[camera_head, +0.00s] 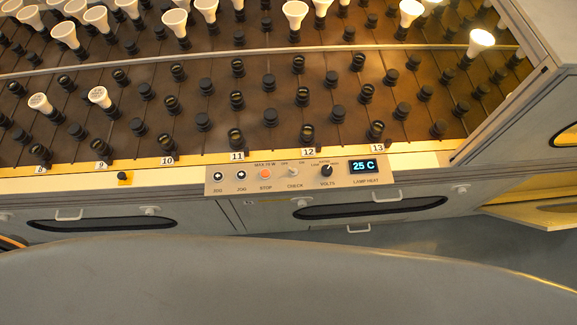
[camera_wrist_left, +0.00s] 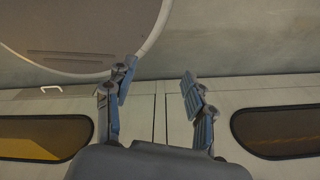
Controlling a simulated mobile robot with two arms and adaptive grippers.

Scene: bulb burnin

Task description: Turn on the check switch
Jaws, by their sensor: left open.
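The check switch (camera_head: 294,171) is a small pale toggle above the CHECK label, with OFF and ON marks over it. It sits on the control panel (camera_head: 212,188) at the bench's front edge, between the orange STOP button (camera_head: 265,174) and the black VOLTS knob (camera_head: 327,170). Which way the toggle leans is too small to tell. My left gripper (camera_wrist_left: 158,85) shows in the left wrist view, fingers apart and empty, in front of cabinet fronts. The switch is not in that view. Neither gripper shows in the head view.
The lamp heat display (camera_head: 364,167) reads 25 C. The rack (camera_head: 200,70) holds many black sockets and several white bulbs; one bulb (camera_head: 481,39) at the right glows. Cabinets with handles (camera_head: 358,228) lie below the panel. An open door or drawer (camera_head: 535,210) juts out at right.

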